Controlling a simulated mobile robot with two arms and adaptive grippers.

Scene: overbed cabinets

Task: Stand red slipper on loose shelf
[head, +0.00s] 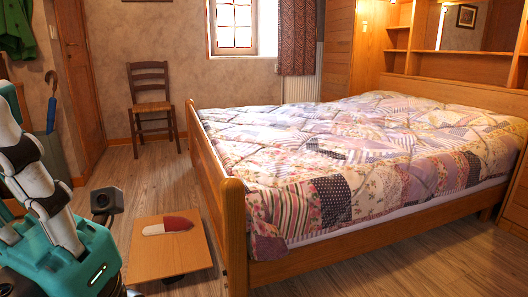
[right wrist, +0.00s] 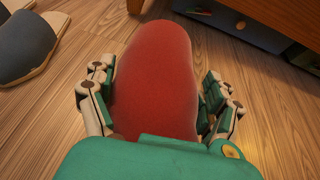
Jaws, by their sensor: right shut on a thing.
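A red slipper (right wrist: 155,80) fills the middle of the right wrist view. My right gripper (right wrist: 158,95) is shut on it, with fingers along both its sides. Its lower end is hidden by the gripper's teal body. In the head view, a red slipper with a pale part (head: 167,226) lies flat on the loose shelf (head: 165,262), a flat wooden board low near the floor beside the bed. The right gripper does not show in the head view. A teal and white arm of mine is at the left of the head view, but the left gripper's fingers are not visible.
The bed (head: 350,170) and its wooden footboard (head: 225,205) stand right of the board. A chair (head: 152,105) stands at the back. Dark grey slippers (right wrist: 27,45) lie on the floor left of the right gripper. Dark-fronted furniture (right wrist: 265,40) is at upper right.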

